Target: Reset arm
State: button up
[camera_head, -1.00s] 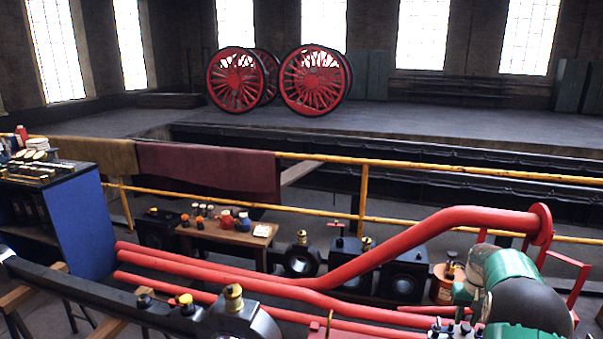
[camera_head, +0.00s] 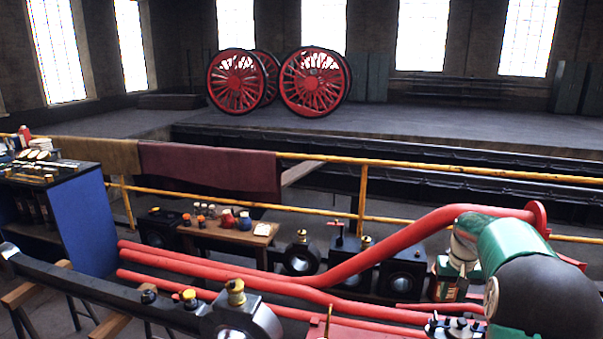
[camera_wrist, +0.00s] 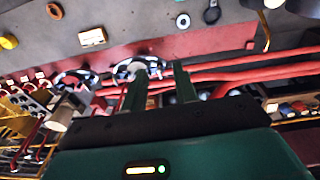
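My gripper (camera_wrist: 160,76) shows in the wrist view with its two dark green fingers apart. No object shows held between them. A shiny ring-shaped part (camera_wrist: 140,68) appears beyond the fingertips; I cannot tell its distance. In the camera_head view, my green and black arm is at the lower right, in front of the red pipes (camera_head: 390,243). My fingers cannot be made out there.
Red pipes cross the foreground. A wooden bench (camera_head: 215,231) holds small jars. A blue cabinet (camera_head: 85,218) stands left. A yellow railing (camera_head: 430,168) with hanging cloths (camera_head: 210,172) runs behind. Red spoked wheels (camera_head: 315,82) stand at the back.

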jog(key=s+a+r+n+t, duration=0.1)
jog(key=s+a+r+t, duration=0.1)
jog(key=s+a+r, duration=1.2)
jog(key=s+a+f+t, duration=0.1)
jog(key=s+a, duration=0.3)
jog(key=s, duration=0.5)
jog(key=s+a+f+n+t, duration=0.1)
jog(key=s+a, duration=0.4)
jog(key=s, duration=0.4)
jog(key=shift+a+f+n, duration=0.15)
jog(key=shift+a+n, duration=0.1)
jog(key=shift+n, duration=0.05)
jog(key=shift+s, duration=0.1)
